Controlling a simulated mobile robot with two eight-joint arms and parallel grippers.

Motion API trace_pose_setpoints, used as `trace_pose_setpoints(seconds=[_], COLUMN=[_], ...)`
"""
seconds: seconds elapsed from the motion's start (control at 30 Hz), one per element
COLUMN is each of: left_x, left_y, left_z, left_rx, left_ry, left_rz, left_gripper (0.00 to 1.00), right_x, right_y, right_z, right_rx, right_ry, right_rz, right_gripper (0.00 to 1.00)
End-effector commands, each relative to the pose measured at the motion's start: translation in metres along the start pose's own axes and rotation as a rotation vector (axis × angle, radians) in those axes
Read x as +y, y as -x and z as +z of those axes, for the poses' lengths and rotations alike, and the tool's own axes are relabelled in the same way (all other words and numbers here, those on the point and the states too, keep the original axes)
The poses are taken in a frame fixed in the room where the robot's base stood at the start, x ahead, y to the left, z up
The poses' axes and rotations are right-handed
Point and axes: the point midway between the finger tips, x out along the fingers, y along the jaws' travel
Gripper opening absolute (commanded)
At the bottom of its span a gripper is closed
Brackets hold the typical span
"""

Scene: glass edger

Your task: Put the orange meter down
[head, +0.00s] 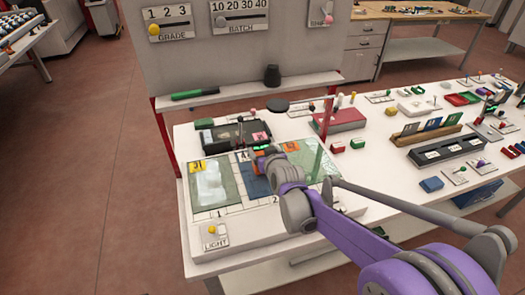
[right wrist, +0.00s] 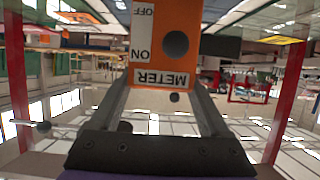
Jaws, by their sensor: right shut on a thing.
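The orange meter (right wrist: 192,17) fills the top middle of the right wrist view. It has an ON/OFF plate, a METER label and a dark round knob. My right gripper (right wrist: 160,85) is shut on it, with one finger on each side. In the head view the orange meter (head: 261,149) is small at the tip of my right gripper (head: 266,158), over the back middle of the white board with numbered panels (head: 232,209). Whether it touches anything below is unclear. My left gripper is not in view.
A black open case (head: 232,135) stands behind the board. Red posts (head: 166,140) carry a shelf with a green-handled tool (head: 195,94). A red box (head: 345,121) and wooden card holder (head: 425,135) stand to the right. A yellow light switch (head: 212,230) sits at the front left.

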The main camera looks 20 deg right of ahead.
Motion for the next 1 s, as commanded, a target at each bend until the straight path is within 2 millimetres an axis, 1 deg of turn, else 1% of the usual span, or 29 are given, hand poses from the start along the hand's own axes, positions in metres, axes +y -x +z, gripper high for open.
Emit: trace_pose_setpoints(seconds=[0.13,0.27,0.3,0.4,0.63,0.7,0.73,0.87,1.0], left_x=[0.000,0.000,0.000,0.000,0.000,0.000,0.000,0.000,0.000], left_y=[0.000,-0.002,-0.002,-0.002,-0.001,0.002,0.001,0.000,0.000], left_z=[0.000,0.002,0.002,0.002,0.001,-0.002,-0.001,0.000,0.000], left_rx=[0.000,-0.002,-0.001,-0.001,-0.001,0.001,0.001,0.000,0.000], left_ry=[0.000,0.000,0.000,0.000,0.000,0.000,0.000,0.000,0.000], left_rz=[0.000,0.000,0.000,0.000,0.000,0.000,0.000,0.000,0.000], left_gripper=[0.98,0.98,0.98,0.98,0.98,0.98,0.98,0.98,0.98], right_x=[0.000,0.000,0.000,0.000,0.000,0.000,0.000,0.000,0.000], right_y=[0.000,-0.001,-0.001,-0.001,-0.001,0.001,0.003,0.020,0.047], right_z=[-0.001,0.003,0.003,0.002,0.001,-0.003,-0.002,-0.001,-0.001], right_rx=[0.001,0.000,0.000,0.000,0.000,0.001,0.001,0.000,0.000], right_ry=[0.000,0.000,0.000,0.000,0.000,0.000,0.000,-0.001,-0.001], right_rz=[0.000,0.000,0.000,0.000,0.000,0.000,0.000,0.000,0.000], right_gripper=[0.00,0.00,0.85,1.00,1.00,1.00,1.00,1.00,1.00])
